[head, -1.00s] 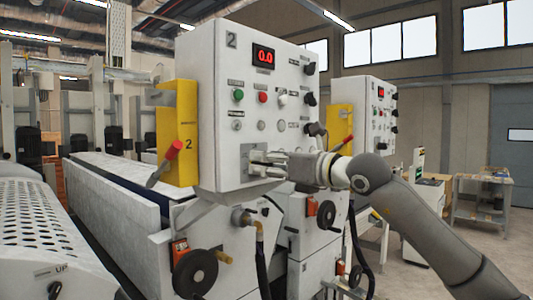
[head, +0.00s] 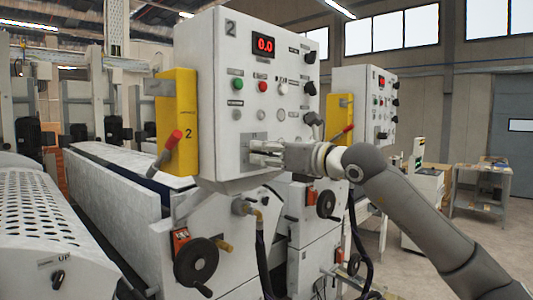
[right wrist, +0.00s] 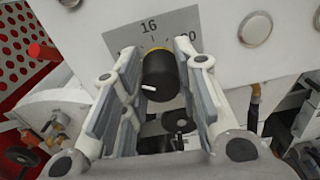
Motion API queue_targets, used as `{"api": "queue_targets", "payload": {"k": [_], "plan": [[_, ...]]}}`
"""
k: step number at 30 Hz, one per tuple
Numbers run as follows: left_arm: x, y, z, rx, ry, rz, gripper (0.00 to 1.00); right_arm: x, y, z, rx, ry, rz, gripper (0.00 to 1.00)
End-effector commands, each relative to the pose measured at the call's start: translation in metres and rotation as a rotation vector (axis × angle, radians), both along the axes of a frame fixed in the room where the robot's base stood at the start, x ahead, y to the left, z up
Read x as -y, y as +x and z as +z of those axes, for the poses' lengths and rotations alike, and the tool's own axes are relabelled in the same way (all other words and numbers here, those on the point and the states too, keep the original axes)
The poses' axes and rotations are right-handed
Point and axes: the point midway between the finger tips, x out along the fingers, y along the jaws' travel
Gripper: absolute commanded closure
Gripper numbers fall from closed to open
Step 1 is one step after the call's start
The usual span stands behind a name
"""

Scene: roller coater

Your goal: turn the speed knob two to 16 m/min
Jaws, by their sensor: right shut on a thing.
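Control panel 2 (head: 205,100) stands upright, its red display (head: 263,45) reading 0.0. Speed knob two (right wrist: 160,68) is a black round knob on a grey dial plate (right wrist: 120,38) low on the panel. A white pointer line on the knob shows at its lower left; the plate is marked 16 at its top, with a second, partly hidden number to the right. My right gripper (head: 256,153) is at this plate, and its fingers (right wrist: 164,70) are shut on the knob from both sides. In the head view the fingers hide the knob. My left gripper is out of view.
A yellow box (head: 178,120) with a red-handled lever (head: 172,142) is on the panel's left side. Buttons and black knobs (head: 309,88) sit above the gripper. A black handwheel (head: 196,262) and hoses are below. A second panel (head: 375,110) stands behind on the right.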

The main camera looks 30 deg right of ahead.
Motion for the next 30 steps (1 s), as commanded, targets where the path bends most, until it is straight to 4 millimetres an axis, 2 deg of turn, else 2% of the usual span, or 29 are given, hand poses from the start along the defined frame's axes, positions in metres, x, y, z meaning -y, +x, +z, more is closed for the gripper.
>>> {"api": "queue_targets", "payload": {"k": [17,23,30], "plan": [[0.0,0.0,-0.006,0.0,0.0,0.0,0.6,0.0,0.0,0.0,-0.009,0.036,0.0,0.95],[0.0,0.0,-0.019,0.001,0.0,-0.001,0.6,0.0,0.0,-0.002,-0.032,0.103,0.0,0.95],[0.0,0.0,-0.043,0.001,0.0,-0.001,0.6,0.0,0.0,-0.003,-0.092,0.284,0.001,0.95]]}}
